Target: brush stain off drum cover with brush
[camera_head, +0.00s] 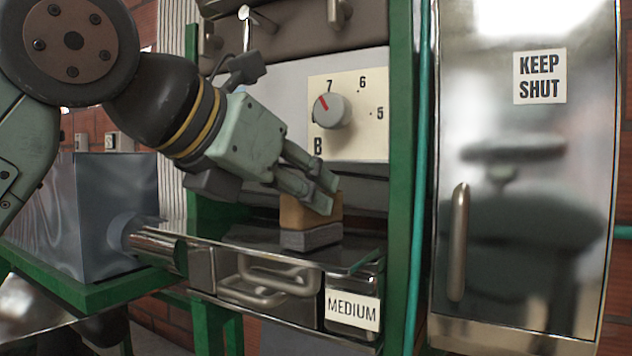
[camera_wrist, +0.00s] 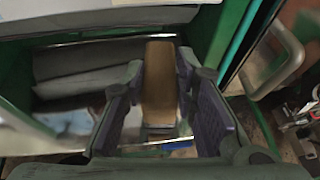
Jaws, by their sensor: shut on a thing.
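My gripper (camera_head: 322,192) reaches down from the upper left and is shut on the brush (camera_head: 300,212), a tan wooden block with a grey bristle pad below. The bristles face down, at or just above a dark glossy metal top (camera_head: 225,240); I cannot tell if they touch it. In the wrist view the brush (camera_wrist: 159,75) lies between the two dark finger pads of my gripper (camera_wrist: 162,105). Rounded grey surfaces (camera_wrist: 75,62) show left of the brush there. I cannot make out a stain, nor tell for certain which surface is the drum cover.
Behind the brush is a dial (camera_head: 333,111) on a cream plate. A front with metal handles and a MEDIUM label (camera_head: 352,311) is below. A green post (camera_head: 400,180) and a steel door (camera_head: 520,200) marked KEEP SHUT stand right. A steel box (camera_head: 90,215) stands left.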

